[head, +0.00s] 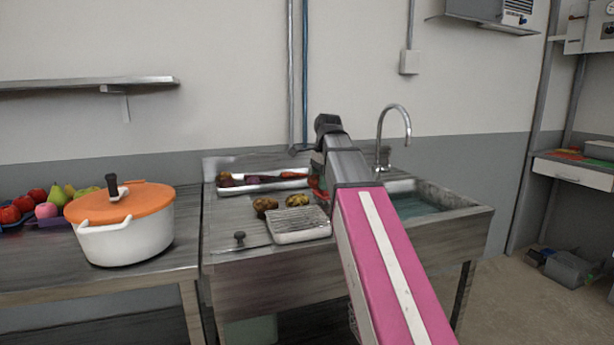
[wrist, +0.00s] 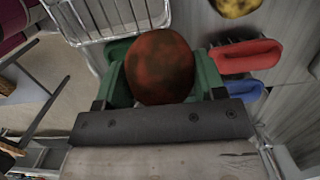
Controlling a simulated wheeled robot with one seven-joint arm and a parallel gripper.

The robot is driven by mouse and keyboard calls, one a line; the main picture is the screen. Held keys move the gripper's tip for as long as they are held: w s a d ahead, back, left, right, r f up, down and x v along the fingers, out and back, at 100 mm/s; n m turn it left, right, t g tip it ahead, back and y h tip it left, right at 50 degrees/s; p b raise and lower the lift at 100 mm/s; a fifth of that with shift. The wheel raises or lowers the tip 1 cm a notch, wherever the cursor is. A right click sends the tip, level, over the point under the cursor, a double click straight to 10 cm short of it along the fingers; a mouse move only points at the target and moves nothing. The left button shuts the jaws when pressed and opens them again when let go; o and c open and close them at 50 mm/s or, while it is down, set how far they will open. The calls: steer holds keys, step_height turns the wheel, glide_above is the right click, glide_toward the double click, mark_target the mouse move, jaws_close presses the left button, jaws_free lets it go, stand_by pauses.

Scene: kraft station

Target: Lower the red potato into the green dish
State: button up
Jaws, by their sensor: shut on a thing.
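The red potato (wrist: 165,62), dark red with brownish patches, fills the middle of the wrist view. My gripper (wrist: 161,72) is shut on it, with a green finger on each side. A bit of green (wrist: 118,48) shows behind the left finger; I cannot tell whether it is the green dish. The potato hides what lies straight below it.
A red dish (wrist: 245,55) and a blue one (wrist: 243,91) lie right of the potato. A wire rack (head: 300,223), brown potatoes (head: 265,204) and a metal tray (head: 262,186) of vegetables share the counter. The sink (head: 425,203) is right, a white pot (head: 127,237) left.

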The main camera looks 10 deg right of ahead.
steer(key=s+d+f, duration=0.1)
steer(key=d, duration=0.1)
steer(key=s+d+f, duration=0.1)
steer(key=s+d, duration=0.1)
steer(key=d, duration=0.1)
steer(key=s+d+f, duration=0.1)
steer(key=d+f, duration=0.1)
steer(key=d, duration=0.1)
steer(key=shift+s+d+f, duration=0.1)
steer(key=shift+s+d, duration=0.15)
steer(key=shift+s, duration=0.1)
steer(key=shift+f, duration=0.6)
stand_by(1.3)
steer(key=o, duration=1)
steer(key=shift+o, duration=0.2)
steer(key=shift+w+r, duration=0.1)
